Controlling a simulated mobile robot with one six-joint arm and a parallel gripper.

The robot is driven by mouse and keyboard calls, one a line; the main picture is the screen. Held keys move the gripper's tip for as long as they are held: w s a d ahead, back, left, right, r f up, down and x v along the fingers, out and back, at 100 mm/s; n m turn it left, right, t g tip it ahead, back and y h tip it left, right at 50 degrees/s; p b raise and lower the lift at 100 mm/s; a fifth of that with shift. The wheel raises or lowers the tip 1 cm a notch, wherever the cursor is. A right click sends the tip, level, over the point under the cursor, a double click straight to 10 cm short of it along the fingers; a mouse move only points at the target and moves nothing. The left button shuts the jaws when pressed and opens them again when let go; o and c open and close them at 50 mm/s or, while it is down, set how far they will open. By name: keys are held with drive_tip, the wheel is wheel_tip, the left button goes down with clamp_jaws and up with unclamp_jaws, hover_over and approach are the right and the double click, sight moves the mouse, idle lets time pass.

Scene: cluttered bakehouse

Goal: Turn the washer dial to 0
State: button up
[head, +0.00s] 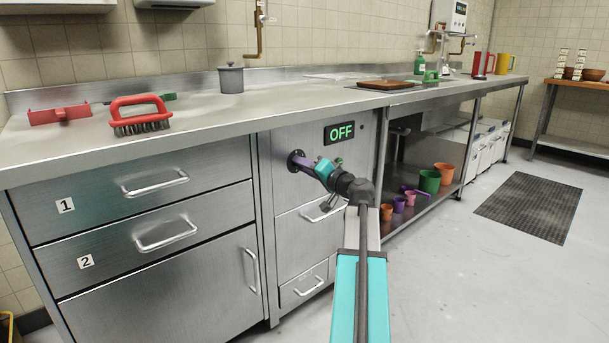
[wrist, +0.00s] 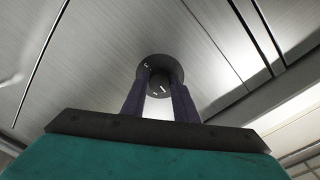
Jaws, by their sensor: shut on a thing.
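The washer dial is a dark round knob on the steel washer front under the counter. In the wrist view the dial (wrist: 160,69) shows small white marks, too small to read. My gripper (wrist: 160,90) has its two dark fingers closed on the dial, one on each side. In the head view my gripper (head: 296,161) meets the front left of the lit display (head: 339,132), which reads OFF in green. The dial (head: 293,161) is mostly hidden by the fingers there, with only its dark edge showing.
Numbered drawers (head: 150,190) with bar handles lie left of the washer. A red brush (head: 140,115) and a grey pot (head: 231,79) stand on the counter (head: 200,125). Coloured pots sit on the low shelf at right, near a green pot (head: 429,181). A dark mat (head: 530,207) lies on open floor.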

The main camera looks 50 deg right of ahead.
drive_tip(key=shift+d+f+n+b, duration=0.1)
drive_tip(key=shift+f+n+b, duration=0.05)
drive_tip(key=shift+n+b, duration=0.5)
drive_tip(key=shift+n, duration=0.25)
drive_tip(key=o, duration=1.1)
drive_tip(key=shift+s, duration=0.15)
drive_tip(key=shift+s+a+p, duration=0.3)
drive_tip(key=shift+s+p, duration=0.45)
drive_tip(key=shift+s, duration=1.5)
drive_tip(key=shift+s+a+p, duration=0.35)
drive_tip(key=shift+s+p, duration=0.4)
drive_tip(key=shift+s, duration=1.5)
drive_tip(key=shift+s+a+p, duration=0.3)
drive_tip(key=shift+s+p, duration=0.45)
drive_tip(key=shift+s, duration=1.5)
